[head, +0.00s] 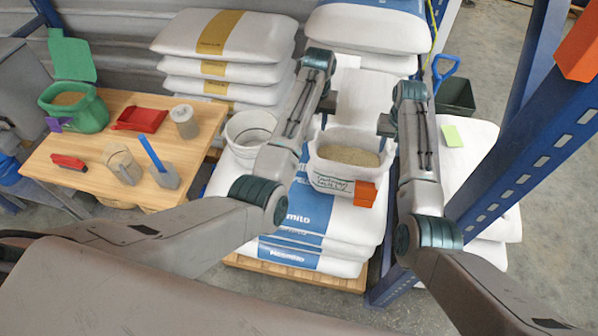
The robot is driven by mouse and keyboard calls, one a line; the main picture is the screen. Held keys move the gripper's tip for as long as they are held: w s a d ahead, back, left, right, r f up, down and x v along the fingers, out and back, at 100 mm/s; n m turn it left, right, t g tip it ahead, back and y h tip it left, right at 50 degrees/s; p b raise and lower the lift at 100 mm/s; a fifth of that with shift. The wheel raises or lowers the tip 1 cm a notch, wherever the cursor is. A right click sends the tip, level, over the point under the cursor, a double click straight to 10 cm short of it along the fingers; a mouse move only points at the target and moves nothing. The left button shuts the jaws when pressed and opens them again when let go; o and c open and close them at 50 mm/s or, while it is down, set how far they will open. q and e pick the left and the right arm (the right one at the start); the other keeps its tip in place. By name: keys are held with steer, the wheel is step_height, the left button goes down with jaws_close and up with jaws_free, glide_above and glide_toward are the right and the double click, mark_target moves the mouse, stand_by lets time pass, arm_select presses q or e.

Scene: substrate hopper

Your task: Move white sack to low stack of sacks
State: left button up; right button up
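A low stack of white sacks (472,165) with a green tag lies at the right, partly behind the blue post. A stack of white sacks with blue bands (305,215) sits on a pallet in the middle. A white tub of brown granules (348,158) stands on it. My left gripper (326,106) is above the tub's left rim, and my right gripper (387,127) is by its right rim. Their finger gaps are unclear; no sack shows in either.
Yellow-banded sacks (225,35) stand high behind. An empty white bucket (250,132) is beside the tub. A blue post (530,145) rises at right.

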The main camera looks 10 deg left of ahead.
steer(key=shift+r, duration=1.7)
